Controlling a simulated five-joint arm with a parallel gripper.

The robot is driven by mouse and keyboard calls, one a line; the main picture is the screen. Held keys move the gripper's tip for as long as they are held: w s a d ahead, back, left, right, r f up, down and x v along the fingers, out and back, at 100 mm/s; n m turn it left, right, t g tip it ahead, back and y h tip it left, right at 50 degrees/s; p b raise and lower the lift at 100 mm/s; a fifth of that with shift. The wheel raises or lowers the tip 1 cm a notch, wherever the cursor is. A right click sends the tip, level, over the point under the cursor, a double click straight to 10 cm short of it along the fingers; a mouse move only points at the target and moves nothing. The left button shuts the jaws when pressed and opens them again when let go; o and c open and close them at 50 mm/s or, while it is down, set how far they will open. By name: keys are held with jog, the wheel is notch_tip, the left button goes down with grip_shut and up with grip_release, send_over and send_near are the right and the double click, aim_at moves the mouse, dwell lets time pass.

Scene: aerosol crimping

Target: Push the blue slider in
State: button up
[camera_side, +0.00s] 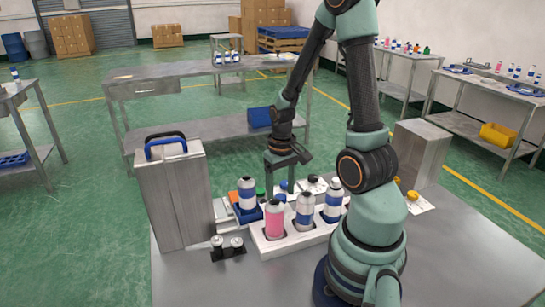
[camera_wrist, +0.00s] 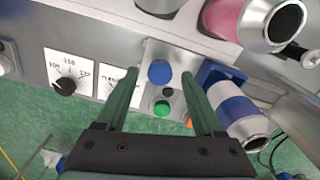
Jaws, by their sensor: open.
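The blue slider (camera_side: 241,217) appears to be the blue holder at the left end of the white rack. A white bottle with a blue band (camera_side: 246,190) stands in it. In the wrist view the blue slider (camera_wrist: 208,74) shows at the right, partly hidden by the bottle (camera_wrist: 238,108). My gripper (camera_side: 285,172) is open and empty, pointing down behind the rack, to the right of the slider. In the wrist view my gripper (camera_wrist: 160,76) has its fingers either side of a panel with a blue button (camera_wrist: 160,72) and a green button (camera_wrist: 162,108). The slider is outside the right finger.
The white rack (camera_side: 275,246) holds several bottles, one pink (camera_side: 274,220). A tall metal box (camera_side: 172,195) with a blue handle (camera_side: 166,147) stands at the left. Small dark fittings (camera_side: 228,251) lie in front. A black dial (camera_wrist: 65,85) sits on the panel.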

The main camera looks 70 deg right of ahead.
jog(key=shift+f, duration=0.45)
grip_shut()
dwell(1.2)
